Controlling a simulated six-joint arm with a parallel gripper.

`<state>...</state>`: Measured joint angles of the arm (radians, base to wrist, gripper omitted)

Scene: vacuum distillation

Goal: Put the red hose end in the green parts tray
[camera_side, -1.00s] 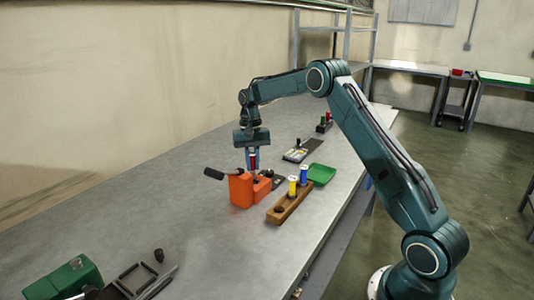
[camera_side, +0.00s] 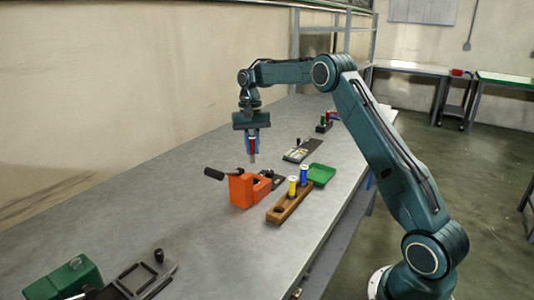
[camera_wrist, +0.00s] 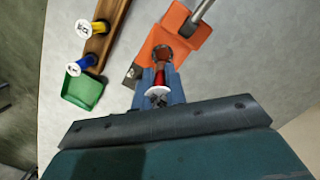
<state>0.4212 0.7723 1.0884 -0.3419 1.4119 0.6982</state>
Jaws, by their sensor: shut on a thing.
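The red hose end (camera_side: 252,146) is held between the fingers of my gripper (camera_side: 252,144), which is shut on it above the orange device (camera_side: 242,190). In the wrist view the red hose end (camera_wrist: 158,90) shows its white round top between the blue fingers (camera_wrist: 159,84), with the orange device's round opening (camera_wrist: 162,54) just beyond it. The green parts tray (camera_side: 321,174) lies on the bench to the right of the device and looks empty. It also shows in the wrist view (camera_wrist: 82,92), at the left.
A wooden rack (camera_side: 287,204) holding a yellow piece (camera_side: 293,186) and a blue piece (camera_side: 304,175) stands between the device and the tray's near side. The device's black-gripped lever (camera_side: 214,174) sticks out left. Flat dark plates (camera_side: 303,150) lie behind.

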